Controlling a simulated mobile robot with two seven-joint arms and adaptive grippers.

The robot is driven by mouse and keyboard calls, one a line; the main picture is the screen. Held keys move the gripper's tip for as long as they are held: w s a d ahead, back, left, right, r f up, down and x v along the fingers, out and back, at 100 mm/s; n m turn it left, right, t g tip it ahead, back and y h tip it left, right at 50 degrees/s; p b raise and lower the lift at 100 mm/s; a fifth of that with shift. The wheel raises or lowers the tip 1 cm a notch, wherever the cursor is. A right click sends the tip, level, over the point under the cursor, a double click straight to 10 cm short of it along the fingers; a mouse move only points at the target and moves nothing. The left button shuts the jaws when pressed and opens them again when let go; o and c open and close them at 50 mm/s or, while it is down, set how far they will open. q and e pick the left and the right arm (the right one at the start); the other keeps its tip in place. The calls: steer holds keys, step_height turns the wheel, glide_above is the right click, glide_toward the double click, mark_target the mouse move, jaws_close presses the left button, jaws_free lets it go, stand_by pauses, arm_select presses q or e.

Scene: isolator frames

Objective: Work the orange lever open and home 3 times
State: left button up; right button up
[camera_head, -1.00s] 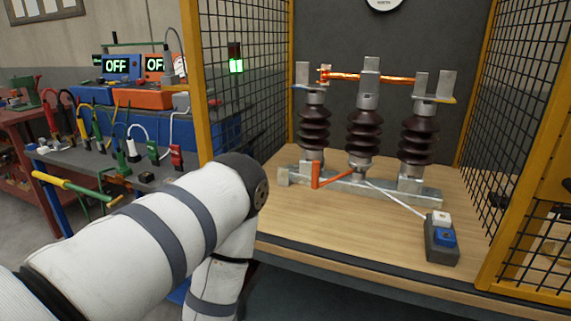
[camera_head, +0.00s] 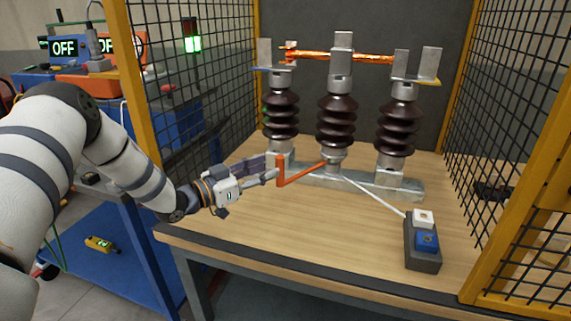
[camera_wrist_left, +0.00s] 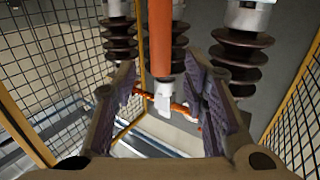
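The orange lever (camera_head: 300,174) is at the foot of the middle insulator; its arm runs left to an upright grip. My left gripper (camera_head: 272,174) comes in from the left, with its fingertips at that grip. In the left wrist view, its two fingers (camera_wrist_left: 160,85) stand apart with the orange grip (camera_wrist_left: 160,40) in the gap between them. I see clear space beside the grip, and the fingers are not closed on it. The switch's copper bar (camera_head: 345,55) lies level across the insulator tops. My right gripper is not in view.
Ribbed brown insulators (camera_head: 337,122) stand on a grey metal base (camera_head: 360,181) on the wooden tabletop (camera_head: 300,227). A control box (camera_head: 423,255) with white and blue buttons sits at front right, cabled to the switch. Yellow-framed mesh (camera_head: 190,90) closes both sides; the front is open.

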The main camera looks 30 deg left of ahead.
mark_target(277, 166)
arm_select(q)
steer(key=x, duration=0.4)
steer(key=shift+w+d+f+b, duration=0.1)
steer(key=shift+w+f+b, duration=0.15)
steer(key=shift+w+b, duration=0.1)
steer(key=shift+w+d+r, duration=0.15)
steer(key=shift+w, duration=0.2)
jaws_close()
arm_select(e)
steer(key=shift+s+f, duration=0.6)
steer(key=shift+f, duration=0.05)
arm_select(q)
steer(key=shift+d, duration=0.1)
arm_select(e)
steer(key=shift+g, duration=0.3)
